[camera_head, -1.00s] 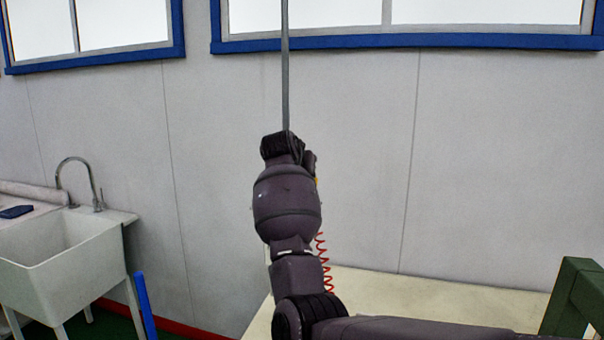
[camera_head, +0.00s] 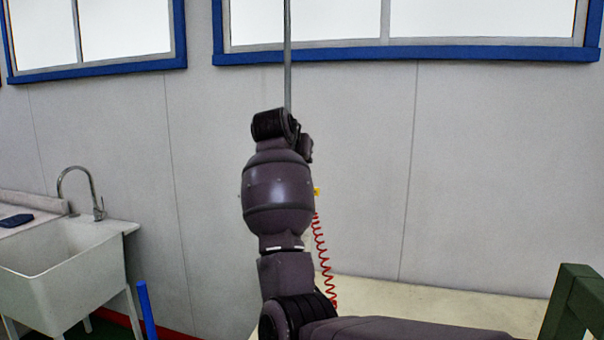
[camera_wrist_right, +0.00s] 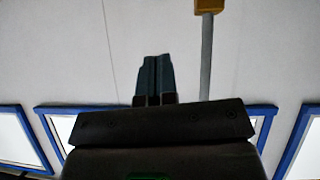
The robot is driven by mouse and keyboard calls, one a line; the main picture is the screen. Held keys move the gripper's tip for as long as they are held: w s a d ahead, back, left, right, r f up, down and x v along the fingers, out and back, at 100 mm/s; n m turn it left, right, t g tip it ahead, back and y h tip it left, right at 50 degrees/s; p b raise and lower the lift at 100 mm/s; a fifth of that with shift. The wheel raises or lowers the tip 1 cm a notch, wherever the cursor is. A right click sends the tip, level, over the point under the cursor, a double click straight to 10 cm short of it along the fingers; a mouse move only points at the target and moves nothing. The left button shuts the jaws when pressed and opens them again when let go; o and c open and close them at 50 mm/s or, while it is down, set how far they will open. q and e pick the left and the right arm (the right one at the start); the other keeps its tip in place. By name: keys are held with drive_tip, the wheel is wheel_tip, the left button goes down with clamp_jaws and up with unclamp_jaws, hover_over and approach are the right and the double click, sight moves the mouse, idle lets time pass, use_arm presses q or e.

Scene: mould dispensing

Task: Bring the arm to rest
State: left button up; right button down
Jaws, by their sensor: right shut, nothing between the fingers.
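My right arm (camera_head: 278,195) comes in from the lower right of the head view and bends upward in front of the wall. Its gripper cannot be made out there behind the wrist. In the right wrist view the right gripper's two fingers (camera_wrist_right: 154,72) lie together, shut and empty, with plain wall behind them. My left arm and gripper are not in view.
A grey pole (camera_head: 287,62) hangs from above, with a red coiled cord (camera_head: 321,255) near my arm. The wrist view shows a yellow fitting (camera_wrist_right: 209,6). A cream tabletop (camera_head: 430,304), green frame (camera_head: 572,306), sink (camera_head: 65,270) and blue post (camera_head: 146,310) stand around.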

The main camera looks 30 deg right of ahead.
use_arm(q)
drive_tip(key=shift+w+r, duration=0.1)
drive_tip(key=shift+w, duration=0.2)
use_arm(e)
drive_tip(key=v, duration=0.3)
drive_tip(key=shift+s+a+r, duration=0.15)
drive_tip(key=shift+s+a, duration=0.05)
